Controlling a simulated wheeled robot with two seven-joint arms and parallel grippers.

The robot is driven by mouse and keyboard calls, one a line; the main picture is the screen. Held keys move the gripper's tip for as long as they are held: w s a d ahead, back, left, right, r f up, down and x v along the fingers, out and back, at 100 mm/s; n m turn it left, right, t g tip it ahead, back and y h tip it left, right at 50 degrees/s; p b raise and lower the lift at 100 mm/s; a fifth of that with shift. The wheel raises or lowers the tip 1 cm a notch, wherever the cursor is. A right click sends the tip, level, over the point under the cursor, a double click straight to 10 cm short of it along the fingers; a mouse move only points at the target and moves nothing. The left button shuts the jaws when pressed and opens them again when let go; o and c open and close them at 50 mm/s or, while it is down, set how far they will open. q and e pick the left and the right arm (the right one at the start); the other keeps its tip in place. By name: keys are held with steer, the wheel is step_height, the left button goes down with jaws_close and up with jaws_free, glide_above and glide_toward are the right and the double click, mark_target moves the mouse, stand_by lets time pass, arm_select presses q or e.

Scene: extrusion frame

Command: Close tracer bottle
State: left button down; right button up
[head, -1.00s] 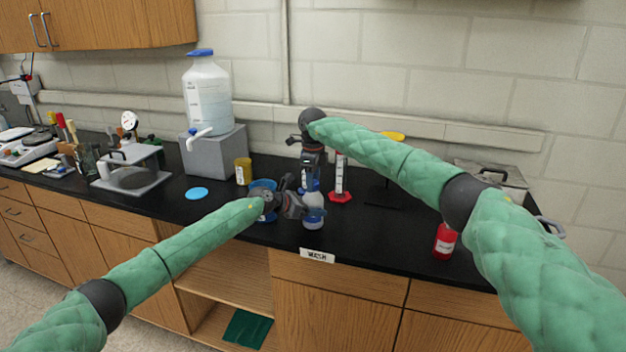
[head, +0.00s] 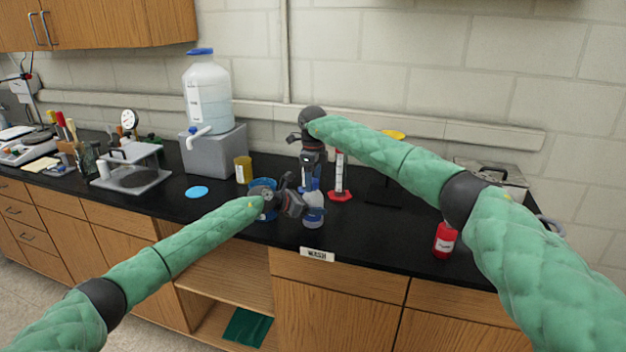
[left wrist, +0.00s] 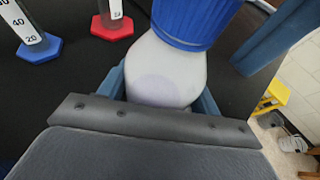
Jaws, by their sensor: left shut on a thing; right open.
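The tracer bottle (head: 313,221) is a small whitish bottle standing near the front edge of the black bench. In the left wrist view, its pale body (left wrist: 165,75) fills the middle and a ribbed blue cap (left wrist: 195,22) sits on its top; whether the cap is tight cannot be told. My left gripper (head: 303,207) is shut on the bottle's body from the left, with its blue fingers on both sides. My right gripper (head: 311,184) is open, pointing down just above the bottle and cap, and hides part of that area.
A red-based cylinder (head: 340,186) stands close behind on the right; a blue-based cylinder (left wrist: 38,45) is near it. A blue container (head: 262,184) and a yellow jar (head: 243,170) are to the left. A red bottle (head: 445,240) stands right; the bench between is clear.

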step_height(320, 180, up, 12)
stand_by(0.5)
steer(key=shift+w, duration=0.1)
arm_select(q)
steer(key=shift+c, duration=1.2)
jaws_free()
steer(key=shift+a, duration=0.1)
arm_select(e)
steer(key=shift+f, duration=0.15)
arm_select(q)
steer(key=shift+s+a+r, duration=0.1)
steer(key=shift+s+a, duration=0.05)
steer(key=shift+a, duration=0.15)
steer(key=b+v, duration=0.2)
steer(key=v, duration=0.3)
steer(key=shift+a+b, duration=0.2)
steer(key=shift+b, duration=0.2)
arm_select(e)
step_height(320, 180, down, 3)
steer(key=shift+r, duration=0.2)
steer(key=shift+f, duration=0.2)
arm_select(q)
steer(key=shift+v, duration=0.75)
